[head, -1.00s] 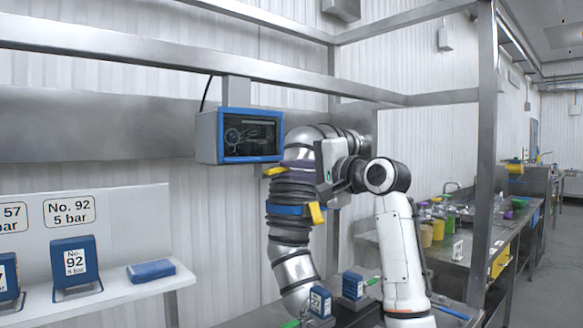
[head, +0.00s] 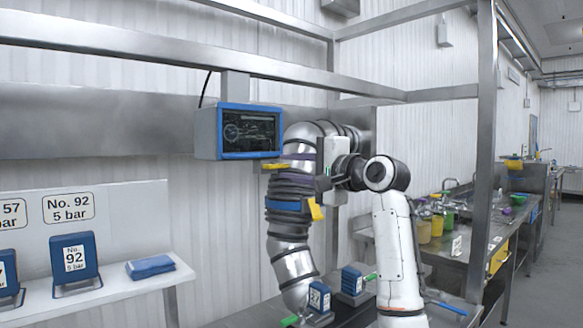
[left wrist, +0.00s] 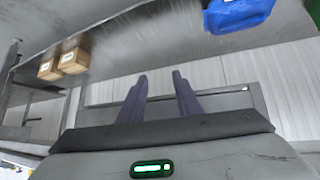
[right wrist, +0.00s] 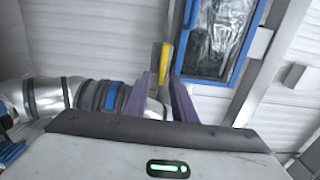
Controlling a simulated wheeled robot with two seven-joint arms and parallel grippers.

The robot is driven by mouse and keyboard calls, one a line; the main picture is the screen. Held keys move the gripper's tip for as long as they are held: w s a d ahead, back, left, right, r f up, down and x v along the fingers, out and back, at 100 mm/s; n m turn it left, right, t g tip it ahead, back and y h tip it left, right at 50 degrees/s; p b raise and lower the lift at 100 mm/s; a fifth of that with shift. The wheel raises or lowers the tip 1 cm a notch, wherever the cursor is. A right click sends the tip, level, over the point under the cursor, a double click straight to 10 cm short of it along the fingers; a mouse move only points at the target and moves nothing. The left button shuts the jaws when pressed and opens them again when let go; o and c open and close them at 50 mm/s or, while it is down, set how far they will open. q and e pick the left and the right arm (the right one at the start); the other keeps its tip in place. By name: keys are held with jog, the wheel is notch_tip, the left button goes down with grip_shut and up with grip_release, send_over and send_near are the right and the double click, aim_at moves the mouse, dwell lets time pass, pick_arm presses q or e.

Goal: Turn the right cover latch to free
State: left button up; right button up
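A ribbed metal duct (head: 290,262) with dark and blue bands rises in front of the wall in the head view. One yellow latch (head: 275,166) sticks out to the left near its upper bend. Another yellow latch (head: 316,210) hangs lower on the right side. My right gripper (head: 297,160) reaches in from the right at the upper latch.
A blue-framed screen (head: 250,132) hangs just left of the duct. Blue numbered blocks (head: 320,298) stand below it. A shelf (head: 110,296) is at the left. Metal frame posts (head: 487,150) and a bench with containers (head: 437,226) are at the right.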

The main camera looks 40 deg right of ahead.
jog(key=shift+s, duration=0.1)
jog(key=s+b, duration=0.2)
jog(key=s, duration=0.8)
jog(key=shift+d+b, duration=0.4)
